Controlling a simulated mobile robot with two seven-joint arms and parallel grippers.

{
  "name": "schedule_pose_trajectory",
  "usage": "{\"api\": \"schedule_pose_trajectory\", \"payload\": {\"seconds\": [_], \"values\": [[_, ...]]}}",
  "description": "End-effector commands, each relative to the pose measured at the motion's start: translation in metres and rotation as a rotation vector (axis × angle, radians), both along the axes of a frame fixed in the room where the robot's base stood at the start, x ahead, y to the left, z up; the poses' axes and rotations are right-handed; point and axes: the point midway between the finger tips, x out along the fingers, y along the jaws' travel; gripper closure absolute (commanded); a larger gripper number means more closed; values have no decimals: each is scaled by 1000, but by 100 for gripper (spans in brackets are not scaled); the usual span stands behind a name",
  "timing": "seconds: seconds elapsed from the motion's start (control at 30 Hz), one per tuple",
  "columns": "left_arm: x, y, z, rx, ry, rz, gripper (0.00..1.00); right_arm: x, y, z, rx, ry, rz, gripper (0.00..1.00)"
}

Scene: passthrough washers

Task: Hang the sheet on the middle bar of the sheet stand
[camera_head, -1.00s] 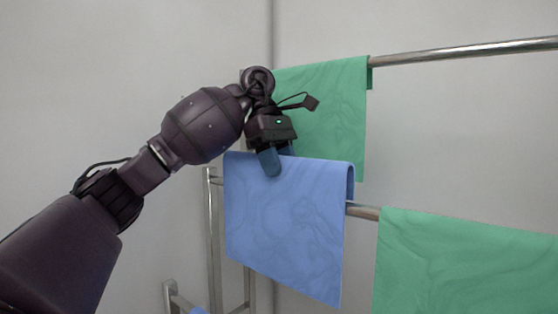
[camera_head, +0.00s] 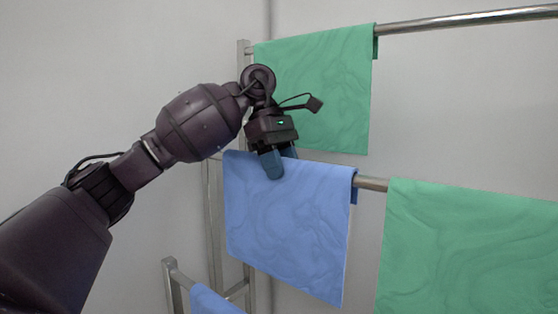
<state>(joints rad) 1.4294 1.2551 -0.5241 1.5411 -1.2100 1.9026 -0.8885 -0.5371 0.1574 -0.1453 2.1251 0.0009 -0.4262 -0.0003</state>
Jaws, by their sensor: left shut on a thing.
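A blue sheet (camera_head: 287,235) hangs over the left part of the middle bar (camera_head: 372,184) of the metal sheet stand (camera_head: 243,60). A short back flap shows behind its right edge. My left gripper (camera_head: 277,166) comes from the upper left and is shut on the top edge of this blue sheet. Its blue-grey fingertips overlap the fold, and the bar there is hidden under the cloth. My right gripper is not in view.
A green sheet (camera_head: 325,85) hangs on the top bar (camera_head: 460,20). Another green sheet (camera_head: 470,245) hangs on the middle bar to the right, with a small gap of bare bar between. Part of another blue sheet (camera_head: 213,301) shows low at left. Plain walls stand behind.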

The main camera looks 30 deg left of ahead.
Motion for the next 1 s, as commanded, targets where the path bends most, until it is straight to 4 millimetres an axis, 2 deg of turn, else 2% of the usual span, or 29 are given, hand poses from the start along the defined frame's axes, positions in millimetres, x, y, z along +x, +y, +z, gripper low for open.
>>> {"api": "schedule_pose_trajectory", "payload": {"seconds": [0.23,0.27,0.43,0.77,0.87,1.0], "values": [[0,0,0,0,-1,0,96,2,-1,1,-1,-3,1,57],[0,0,0,0,-1,0,56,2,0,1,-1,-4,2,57],[0,0,0,0,-1,0,30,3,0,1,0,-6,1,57],[0,1,3,0,-2,1,30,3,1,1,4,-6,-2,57],[0,4,12,-1,-4,2,30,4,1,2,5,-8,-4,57],[1,12,34,-2,-5,2,30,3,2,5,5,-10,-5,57]]}}
